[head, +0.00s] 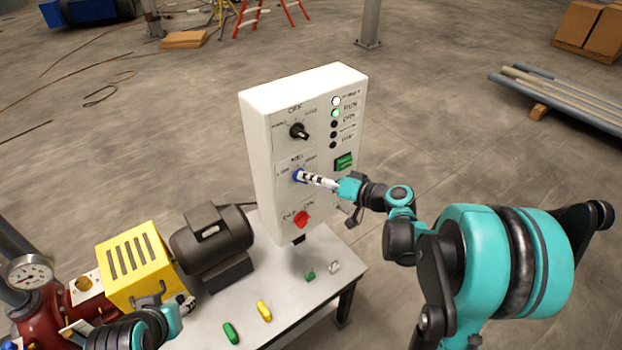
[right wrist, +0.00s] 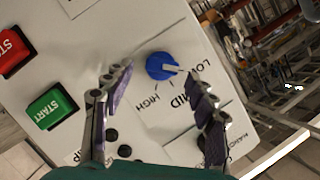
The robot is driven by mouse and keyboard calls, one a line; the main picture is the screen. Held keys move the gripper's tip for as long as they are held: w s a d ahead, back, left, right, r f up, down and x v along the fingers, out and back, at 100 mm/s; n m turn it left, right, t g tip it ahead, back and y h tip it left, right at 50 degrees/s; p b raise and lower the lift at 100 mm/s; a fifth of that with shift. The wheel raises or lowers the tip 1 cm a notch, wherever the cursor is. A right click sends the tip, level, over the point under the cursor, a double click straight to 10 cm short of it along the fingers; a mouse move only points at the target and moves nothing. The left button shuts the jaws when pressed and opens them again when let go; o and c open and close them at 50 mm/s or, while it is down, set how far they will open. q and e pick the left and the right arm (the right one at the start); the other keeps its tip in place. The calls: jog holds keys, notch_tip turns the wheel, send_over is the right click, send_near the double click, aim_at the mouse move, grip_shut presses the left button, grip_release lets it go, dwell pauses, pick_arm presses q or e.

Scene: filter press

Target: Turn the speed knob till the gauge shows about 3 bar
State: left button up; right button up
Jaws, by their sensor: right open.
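The blue speed knob (head: 298,175) is on the front of the white control box. In the right wrist view the blue knob (right wrist: 163,66) has its white pointer turned toward the LOW side of the LOW, MID, HIGH marks. My right gripper (head: 313,178) is at the knob in the head view. In the right wrist view its open fingers (right wrist: 160,72) lie either side of the knob; contact cannot be told. The round gauge (head: 30,271) is at the far left, its reading too small to tell. My left gripper (head: 185,303) is low left, its jaws unclear.
The box also carries a black selector (head: 298,130), a red knob (head: 302,218), a green button (head: 344,162) and lamps, the upper two lit. A motor (head: 208,240) and a yellow housing (head: 133,262) stand left. Small loose pieces lie on the table (head: 290,292).

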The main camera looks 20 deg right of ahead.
jog(key=shift+x, duration=1.2)
jog(key=shift+c, duration=0.3)
jog(key=c, duration=1.1)
